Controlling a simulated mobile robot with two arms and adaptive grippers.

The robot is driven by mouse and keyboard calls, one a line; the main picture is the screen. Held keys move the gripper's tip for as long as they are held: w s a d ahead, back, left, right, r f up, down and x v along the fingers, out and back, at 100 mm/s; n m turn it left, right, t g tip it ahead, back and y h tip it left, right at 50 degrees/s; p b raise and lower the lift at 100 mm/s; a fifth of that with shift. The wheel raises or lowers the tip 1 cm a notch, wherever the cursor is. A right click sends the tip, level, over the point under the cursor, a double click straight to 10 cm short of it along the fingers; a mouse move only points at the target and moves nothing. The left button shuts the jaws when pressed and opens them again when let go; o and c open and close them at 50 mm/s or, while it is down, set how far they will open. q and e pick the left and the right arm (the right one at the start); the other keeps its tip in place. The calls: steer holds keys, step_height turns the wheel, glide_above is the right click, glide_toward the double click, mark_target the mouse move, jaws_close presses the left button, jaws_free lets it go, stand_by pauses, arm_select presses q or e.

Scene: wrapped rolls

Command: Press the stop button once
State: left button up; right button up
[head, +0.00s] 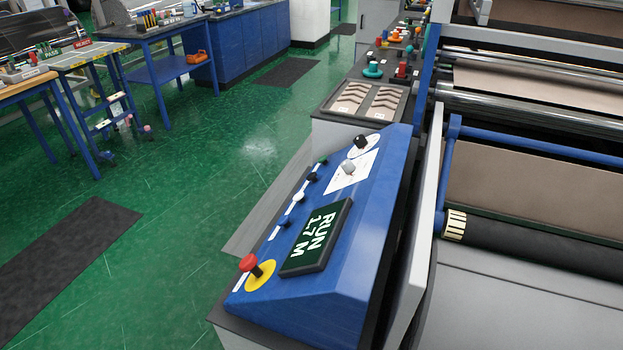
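A blue sloped control panel (341,283) stands in the centre foreground of the head view. A red mushroom-shaped button (249,264) on a yellow disc sits at its near left corner. A row of smaller buttons runs up its left edge: a blue one (284,221), a white one (299,198), a black one (312,177) and a green one (323,161). Their labels are too small to read, so I cannot tell which is marked stop. A dark display (317,238) reads "RUN 1.7 M". Neither of my grippers shows.
Two knobs, black (361,142) and grey (348,168), stand on the panel's far part. A tray (367,101) lies beyond it. A machine with rollers (560,200) fills the right. Green floor (180,220) is open on the left, with a dark mat (65,262).

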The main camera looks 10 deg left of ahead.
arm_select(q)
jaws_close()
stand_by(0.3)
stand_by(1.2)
